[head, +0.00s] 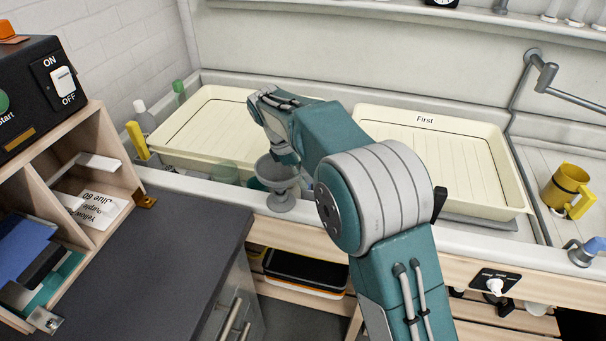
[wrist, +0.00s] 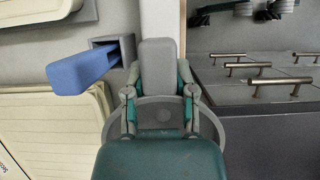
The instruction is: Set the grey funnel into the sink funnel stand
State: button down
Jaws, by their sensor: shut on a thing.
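The grey funnel (head: 277,171) hangs bowl-up below my gripper (head: 285,157), at the front rim of the sink between the two cream trays. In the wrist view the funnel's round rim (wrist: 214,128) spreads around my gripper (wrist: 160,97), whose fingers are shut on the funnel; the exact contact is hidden. A flared grey piece (head: 281,203) shows directly under the bowl. I cannot tell whether it is part of the funnel or the sink funnel stand, so I cannot tell whether the funnel is seated.
A left tray (head: 205,112) and a right tray (head: 440,150) marked "First" lie in the sink. A yellow jug (head: 567,188) stands at right. A dark-topped cabinet (head: 170,250) is in front, its top largely bare.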

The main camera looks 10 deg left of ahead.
jog(key=shift+f, duration=1.05)
dwell(0.4)
jog(key=shift+c, duration=1.8)
grip_release()
jog(key=shift+o, duration=1.4)
jog(key=shift+v, duration=2.4)
jog(key=v, duration=1.1)
jog(key=shift+a+r, duration=0.15)
jog(key=shift+r, duration=0.15)
